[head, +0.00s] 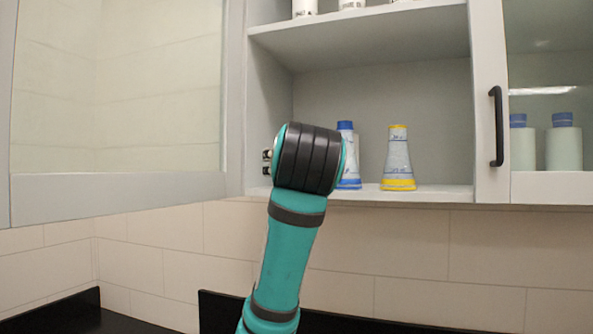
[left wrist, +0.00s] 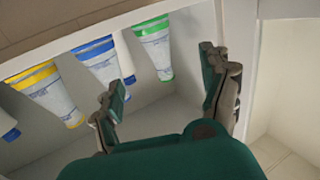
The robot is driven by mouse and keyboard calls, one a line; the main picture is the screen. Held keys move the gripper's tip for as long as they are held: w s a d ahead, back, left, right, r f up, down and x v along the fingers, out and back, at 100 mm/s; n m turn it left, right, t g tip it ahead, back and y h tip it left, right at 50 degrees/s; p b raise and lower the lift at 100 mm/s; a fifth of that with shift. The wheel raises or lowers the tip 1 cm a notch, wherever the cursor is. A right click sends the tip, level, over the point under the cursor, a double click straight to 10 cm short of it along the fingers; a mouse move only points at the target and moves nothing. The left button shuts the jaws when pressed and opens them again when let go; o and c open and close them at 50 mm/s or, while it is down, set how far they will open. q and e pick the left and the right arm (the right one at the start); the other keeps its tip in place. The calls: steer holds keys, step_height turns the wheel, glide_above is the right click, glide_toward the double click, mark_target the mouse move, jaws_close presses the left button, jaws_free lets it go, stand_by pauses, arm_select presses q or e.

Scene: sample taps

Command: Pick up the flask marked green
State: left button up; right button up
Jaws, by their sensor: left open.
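The flask marked green (left wrist: 155,47) shows in the left wrist view, with a green band at its wide base. It stands on the cabinet shelf (head: 440,193), which appears upside down in that view. In the head view it is hidden behind my left arm. My left gripper (left wrist: 162,75) is open and empty. Its fingers are spread on either side of the green flask in the picture, and the flask appears beyond the fingertips. In the head view my arm's own joint hides this gripper. My right gripper is in neither view.
A blue-banded flask (left wrist: 100,62) stands beside the green one, then a yellow-banded flask (head: 398,160). The blue one is partly covered in the head view (head: 349,172). A cabinet side wall (head: 268,110) is close to my gripper. A closed glass door (head: 490,100) stands right.

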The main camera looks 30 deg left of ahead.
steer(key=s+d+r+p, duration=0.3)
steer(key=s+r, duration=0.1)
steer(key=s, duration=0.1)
arm_select(q)
steer(key=p+x, duration=0.1)
steer(key=x, duration=0.4)
steer(key=p+x, duration=0.1)
steer(key=x, duration=0.5)
steer(key=shift+r, duration=0.25)
steer(key=p+x, duration=0.3)
steer(key=x, duration=0.1)
steer(key=shift+w+p, duration=0.3)
steer(key=shift+w, duration=0.05)
steer(key=shift+w+a+f, duration=0.1)
steer(key=shift+w, duration=0.05)
steer(key=shift+d, duration=0.2)
steer(key=c, duration=0.3)
steer(key=shift+a, duration=0.1)
steer(key=c, duration=0.9)
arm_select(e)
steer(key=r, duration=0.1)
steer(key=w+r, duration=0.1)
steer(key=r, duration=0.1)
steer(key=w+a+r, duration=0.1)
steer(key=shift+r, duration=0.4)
